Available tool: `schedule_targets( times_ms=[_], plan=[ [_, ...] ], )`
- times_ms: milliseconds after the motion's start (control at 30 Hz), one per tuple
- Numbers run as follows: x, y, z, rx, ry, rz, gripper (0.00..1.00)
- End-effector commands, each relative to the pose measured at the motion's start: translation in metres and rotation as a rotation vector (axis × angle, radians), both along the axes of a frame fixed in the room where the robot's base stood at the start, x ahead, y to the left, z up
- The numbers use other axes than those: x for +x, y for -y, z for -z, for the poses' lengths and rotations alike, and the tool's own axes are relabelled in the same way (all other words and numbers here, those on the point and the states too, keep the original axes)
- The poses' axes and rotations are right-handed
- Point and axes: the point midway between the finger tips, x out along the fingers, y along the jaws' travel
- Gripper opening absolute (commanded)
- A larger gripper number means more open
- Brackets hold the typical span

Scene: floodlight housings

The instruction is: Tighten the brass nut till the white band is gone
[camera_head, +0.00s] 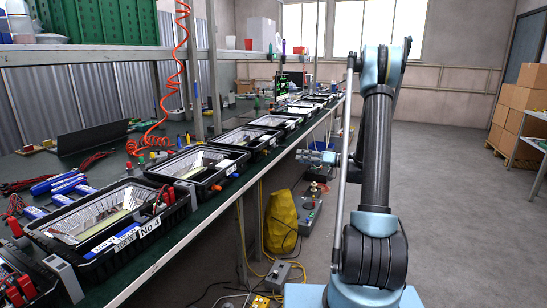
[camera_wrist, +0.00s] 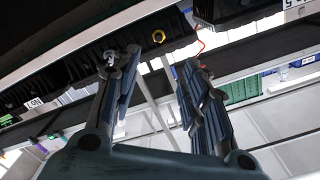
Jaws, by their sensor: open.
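A small brass-yellow ring (camera_wrist: 158,36), which looks like the brass nut, shows in the wrist view on the side of a black housing (camera_wrist: 75,66). My gripper (camera_wrist: 161,57) is open, with one finger on each side of the picture and nothing between them. The nut appears beyond the fingertips, apart from them. I cannot make out a white band around it. In the head view my gripper (camera_head: 318,157) reaches left towards the bench edge, beside the row of housings. I cannot pick out this nut there.
A yellow sack (camera_head: 281,222) and a grey box (camera_head: 277,275) are on the floor below.

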Motion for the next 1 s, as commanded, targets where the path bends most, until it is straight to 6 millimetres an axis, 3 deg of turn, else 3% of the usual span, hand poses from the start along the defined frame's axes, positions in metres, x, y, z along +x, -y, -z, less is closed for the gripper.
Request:
schedule_targets(
  times_ms=[200,367,1000],
  plan=[
    [0.008,0.006,0.006,0.030,0.030,0.006,0.41],
    [0.013,-0.004,0.006,0.031,0.030,0.008,0.41],
    [0.051,-0.104,0.006,0.030,0.030,0.012,0.41]
  ],
)
